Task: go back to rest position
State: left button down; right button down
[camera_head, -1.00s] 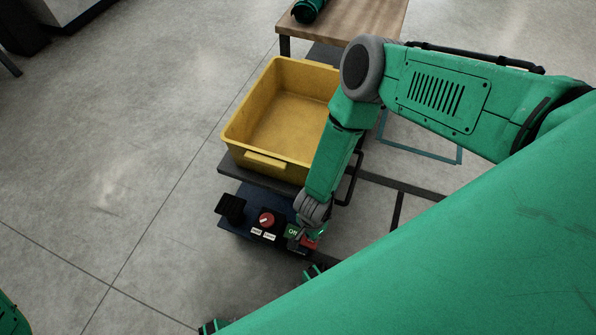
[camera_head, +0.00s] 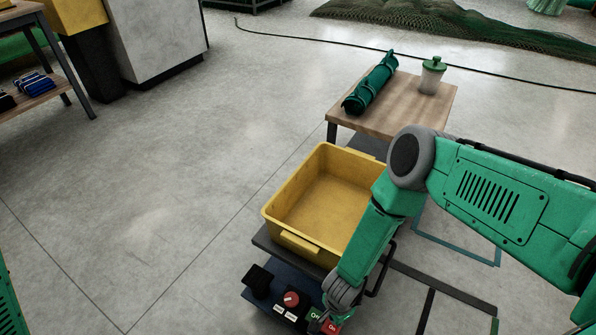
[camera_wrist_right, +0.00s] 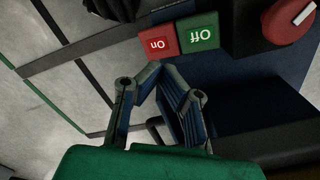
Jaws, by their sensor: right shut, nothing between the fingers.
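My right gripper (camera_head: 328,314) is low over the front of a dark blue control panel (camera_head: 262,300), beside a green button (camera_head: 314,316) and a red button (camera_head: 332,327). In the right wrist view my right gripper (camera_wrist_right: 152,72) has its fingertips together, with nothing between them. The red button (camera_wrist_right: 163,38) and the green button (camera_wrist_right: 199,33) lie just beyond the tips. Whether the tips touch the panel I cannot tell. My left gripper is not in view; only a green part of mine shows at the left edge.
A red knob (camera_head: 291,298) sits on the panel. Behind it an empty yellow bin (camera_head: 325,197) stands close to my right arm. A wooden table (camera_head: 392,112) carries a green roll (camera_head: 371,83) and a lidded jar (camera_head: 432,76). The floor on the left is open.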

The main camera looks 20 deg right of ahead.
jog(key=s+d+r+n+p, duration=0.2)
jog(key=r+n, duration=0.3)
jog(key=r, duration=0.5)
jog(key=s+d+r+n+p, duration=0.3)
jog(key=s+r+n+p, duration=0.1)
jog(key=r, duration=0.7)
jog(key=s+d+r+n+p, duration=0.3)
jog(key=r+n, duration=0.4)
jog(key=r, duration=0.3)
jog(key=shift+s+r+t+p, duration=0.35)
jog(key=shift+s+p, duration=0.25)
jog(key=shift+s, duration=0.55)
